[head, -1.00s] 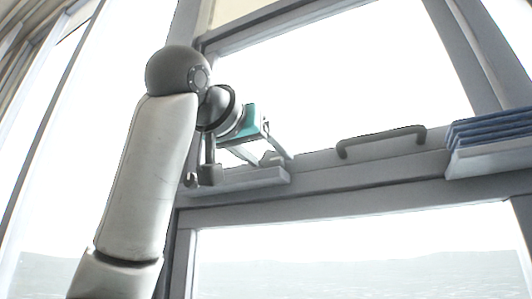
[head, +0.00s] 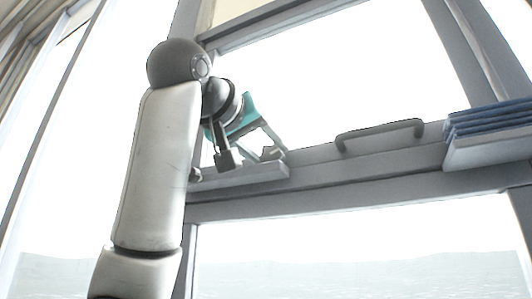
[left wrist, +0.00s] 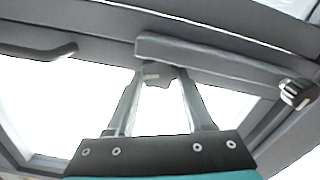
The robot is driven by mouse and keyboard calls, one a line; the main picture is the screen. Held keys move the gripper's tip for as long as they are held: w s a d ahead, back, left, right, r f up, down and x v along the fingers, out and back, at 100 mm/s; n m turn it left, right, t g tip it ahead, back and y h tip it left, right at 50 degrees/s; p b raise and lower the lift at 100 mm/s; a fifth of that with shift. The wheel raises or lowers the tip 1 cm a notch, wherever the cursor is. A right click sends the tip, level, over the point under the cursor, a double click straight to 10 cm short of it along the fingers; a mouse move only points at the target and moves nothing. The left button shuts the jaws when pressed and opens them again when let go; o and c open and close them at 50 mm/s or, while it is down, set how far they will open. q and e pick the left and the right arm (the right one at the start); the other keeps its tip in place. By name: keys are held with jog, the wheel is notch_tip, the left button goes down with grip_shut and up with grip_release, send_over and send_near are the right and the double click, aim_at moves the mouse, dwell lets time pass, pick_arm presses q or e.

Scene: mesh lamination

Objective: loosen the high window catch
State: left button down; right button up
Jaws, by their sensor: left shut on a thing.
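My left gripper (head: 267,153) comes in from the left with a teal body and two grey fingers. Its fingertips are closed on a small grey catch (head: 274,154) on the window's cross rail, just above the ledge. In the left wrist view my left gripper (left wrist: 157,76) has its fingers converging on the catch (left wrist: 152,71), beside the long grey ledge piece (left wrist: 220,62). The fingers hide much of the catch, so its exact turn cannot be told. My right gripper is not in view.
A grey bar handle (head: 380,135) sits on the rail right of the catch. Folded blue cloths (head: 490,118) lie on a shelf (head: 490,150) at far right. A small dark fitting (left wrist: 298,94) is on the frame at the right of the left wrist view. Glass lies above and below.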

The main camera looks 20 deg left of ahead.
pick_arm(q)
jog(key=shift+n, duration=1.1)
jog(key=shift+a, duration=0.1)
jog(key=shift+c, duration=1.4)
grip_release()
